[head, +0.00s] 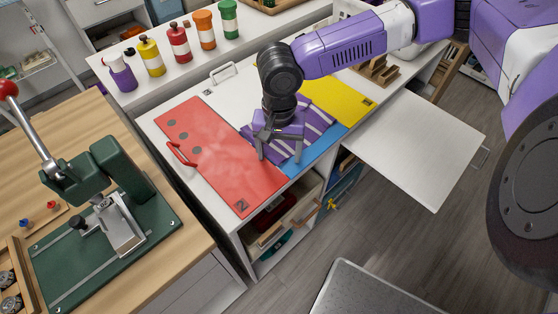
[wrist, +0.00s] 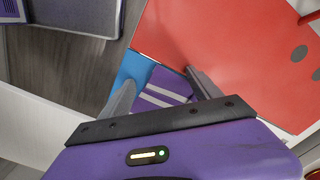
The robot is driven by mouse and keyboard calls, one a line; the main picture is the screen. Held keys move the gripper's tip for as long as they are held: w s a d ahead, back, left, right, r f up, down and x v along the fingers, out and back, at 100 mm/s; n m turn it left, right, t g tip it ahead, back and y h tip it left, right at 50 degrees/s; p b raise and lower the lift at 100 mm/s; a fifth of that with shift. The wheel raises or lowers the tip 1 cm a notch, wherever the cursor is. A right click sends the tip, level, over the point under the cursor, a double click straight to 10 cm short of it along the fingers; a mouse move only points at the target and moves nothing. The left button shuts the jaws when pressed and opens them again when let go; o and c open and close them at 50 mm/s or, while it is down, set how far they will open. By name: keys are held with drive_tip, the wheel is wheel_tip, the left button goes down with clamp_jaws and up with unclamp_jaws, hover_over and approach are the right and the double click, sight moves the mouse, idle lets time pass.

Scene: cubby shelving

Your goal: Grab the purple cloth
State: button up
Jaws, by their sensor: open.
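The purple cloth (head: 312,126) has pale stripes and lies folded on top of the cubby shelving, over the blue panel (head: 318,154) and against the red panel (head: 215,150). My gripper (head: 281,156) is over the cloth's front left part, pointing down, and partly covers it. In the wrist view a striped corner of the cloth (wrist: 166,84) shows between the two spread fingers of my gripper (wrist: 160,85). The fingers are open. I cannot tell whether the fingertips touch the cloth.
A yellow panel (head: 345,95) lies behind the cloth. Several paint bottles (head: 180,42) stand on the rear ledge. A red handle (head: 180,155) rises from the red panel. A white door (head: 420,145) sticks out at the right. A green press (head: 105,205) stands on the left bench.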

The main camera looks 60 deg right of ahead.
drive_tip(key=shift+f, duration=0.25)
drive_tip(key=shift+c, duration=0.3)
clamp_jaws()
idle(0.5)
wheel_tip(320, 180, up, 12)
drive_tip(key=p, duration=1.1)
wheel_tip(320, 180, up, 27)
drive_tip(key=p, duration=0.3)
drive_tip(key=shift+p, duration=0.35)
